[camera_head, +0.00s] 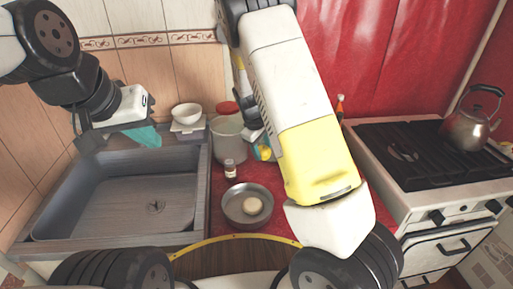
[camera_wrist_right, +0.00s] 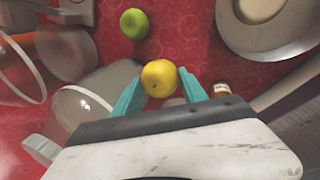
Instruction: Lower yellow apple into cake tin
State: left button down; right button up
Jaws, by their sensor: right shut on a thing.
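The yellow apple (camera_wrist_right: 160,78) is pinched between the teal fingers of my right gripper (camera_wrist_right: 161,86) in the right wrist view. In the head view the apple (camera_head: 265,154) is partly hidden beside my right arm. The cake tin (camera_head: 229,204) is a round metal pan on the red counter, nearer than the apple. A pale round thing (camera_head: 254,206) lies in it. The tin (camera_wrist_right: 238,42) is cut off at the upper right of the right wrist view, apart from the apple. My left gripper (camera_head: 145,137) hangs over the sink's back edge; its finger gap is unclear.
A green apple (camera_wrist_right: 133,23) lies on the red cloth. A small dark bottle (camera_head: 230,169) stands behind the tin. A clear glass vessel (camera_head: 228,136) stands farther back. The sink (camera_head: 120,205) is left, a white bowl (camera_head: 186,113) behind it, the stove (camera_head: 430,165) right.

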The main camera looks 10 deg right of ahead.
aim_at(262, 150)
jog(key=r, duration=0.1)
jog(key=s+r, duration=0.1)
jog(key=shift+s+a+r, duration=0.25)
jog(key=shift+a+r, duration=0.15)
jog(key=s+a+f, duration=0.1)
jog(key=s+a, duration=0.2)
jog(key=s, duration=0.5)
jog(key=s+a+f, duration=0.1)
jog(key=s+a, duration=0.3)
jog(key=s, duration=0.3)
jog(key=shift+s+a, duration=0.15)
jog(key=shift+s, duration=0.2)
jog(key=shift+f, duration=0.2)
jog(key=shift+f, duration=1.65)
jog(key=shift+f, duration=1.55)
jog(key=o, duration=1.5)
jog(key=shift+c, duration=0.2)
